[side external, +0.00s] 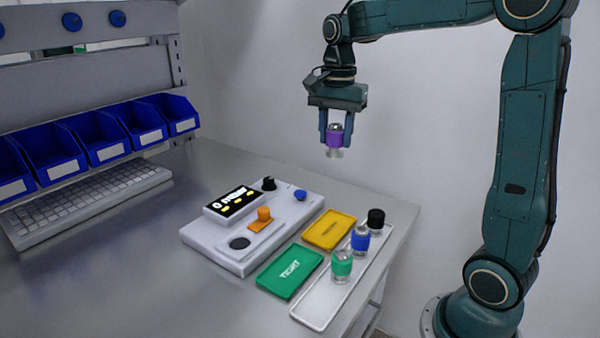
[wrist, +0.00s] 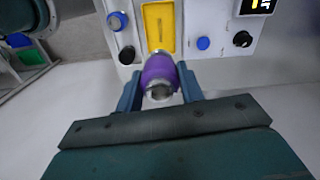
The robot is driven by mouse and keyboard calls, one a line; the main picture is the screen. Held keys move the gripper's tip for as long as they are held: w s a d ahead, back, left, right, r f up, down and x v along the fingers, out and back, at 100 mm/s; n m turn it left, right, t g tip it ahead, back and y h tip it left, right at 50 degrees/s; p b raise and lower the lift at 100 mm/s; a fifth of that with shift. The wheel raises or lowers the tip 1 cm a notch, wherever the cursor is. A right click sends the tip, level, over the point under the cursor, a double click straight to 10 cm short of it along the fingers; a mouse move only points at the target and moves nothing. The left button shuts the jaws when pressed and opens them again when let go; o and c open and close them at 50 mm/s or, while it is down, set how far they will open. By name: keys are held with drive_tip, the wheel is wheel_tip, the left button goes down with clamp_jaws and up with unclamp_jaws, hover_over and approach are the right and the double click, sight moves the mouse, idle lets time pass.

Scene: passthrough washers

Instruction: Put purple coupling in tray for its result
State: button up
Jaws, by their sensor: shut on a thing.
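The purple coupling (side external: 334,136), with metal ends, is held upright between the fingers of my gripper (side external: 336,128), high above the table. In the wrist view the purple coupling (wrist: 159,78) sits between the two blue fingers of my gripper (wrist: 160,88). A green tray (side external: 290,273) marked "TIGHT" and a yellow tray (side external: 329,230) lie flat beside the test device; the yellow tray's lettering is too small to read. Both trays look empty. The yellow tray also shows in the wrist view (wrist: 160,22).
A white test device (side external: 215,247) has a display (side external: 232,202), an orange part (side external: 263,215) and knobs. A long pale tray (side external: 318,309) holds a green coupling (side external: 342,264), a blue coupling (side external: 360,239) and a black-topped piece (side external: 376,218). Blue bins (side external: 100,137) and a keyboard (side external: 90,203) stand left.

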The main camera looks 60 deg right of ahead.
wheel_tip(320, 180, down, 15)
drive_tip(key=shift+f, duration=0.2)
idle(0.3)
drive_tip(key=shift+f, duration=0.1)
drive_tip(key=shift+f, duration=2.05)
drive_tip(key=o, duration=1.1)
drive_tip(key=shift+f, duration=0.1)
drive_tip(key=shift+c, duration=0.2)
wheel_tip(320, 180, up, 12)
